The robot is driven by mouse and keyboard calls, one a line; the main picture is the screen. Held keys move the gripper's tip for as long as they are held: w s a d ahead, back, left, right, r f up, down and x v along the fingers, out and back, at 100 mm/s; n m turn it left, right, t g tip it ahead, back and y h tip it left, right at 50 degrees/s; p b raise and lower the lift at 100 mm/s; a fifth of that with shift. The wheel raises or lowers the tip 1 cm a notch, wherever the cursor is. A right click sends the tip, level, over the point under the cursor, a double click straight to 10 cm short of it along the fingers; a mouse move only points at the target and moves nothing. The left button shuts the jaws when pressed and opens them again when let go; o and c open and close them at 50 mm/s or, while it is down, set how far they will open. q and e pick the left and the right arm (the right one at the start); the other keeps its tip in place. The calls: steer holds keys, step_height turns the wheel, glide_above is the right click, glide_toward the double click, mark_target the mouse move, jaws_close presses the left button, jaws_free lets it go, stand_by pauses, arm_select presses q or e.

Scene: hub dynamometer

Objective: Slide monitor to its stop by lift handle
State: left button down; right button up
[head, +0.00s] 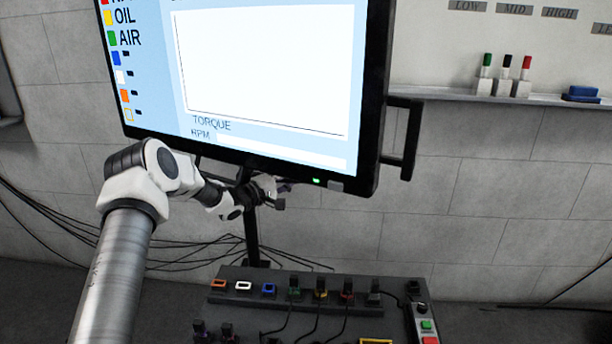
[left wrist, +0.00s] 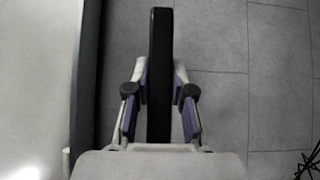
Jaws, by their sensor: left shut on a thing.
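The monitor (head: 270,70) is a large black-framed screen at the top of the head view, slightly tilted, with TORQUE and RPM on it. My left gripper (head: 272,192) is below its lower edge. In the left wrist view my left gripper (left wrist: 160,85) has its fingers on both sides of a long black bar, the lift handle (left wrist: 160,40), and is shut on it. The handle is mostly hidden in the head view. Another black bracket-shaped handle (head: 409,140) stands out from the monitor's right side, with no gripper on it. My right gripper is not in view.
A black post (head: 251,230) stands below the monitor. A dark panel (head: 240,300) with coloured sockets, plugs and buttons lies below. Loose cables (head: 190,258) run along the wall. A shelf (head: 440,96) with markers is at the right.

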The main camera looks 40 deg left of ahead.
arm_select(q)
steer(key=shift+d+f, duration=0.1)
steer(key=shift+f, duration=0.25)
steer(key=c, duration=1.1)
jaws_free()
steer(key=shift+o, duration=0.5)
steer(key=shift+r, duration=0.1)
steer(key=shift+s+a, duration=0.2)
steer(key=shift+s, duration=0.15)
steer(key=v, duration=1.1)
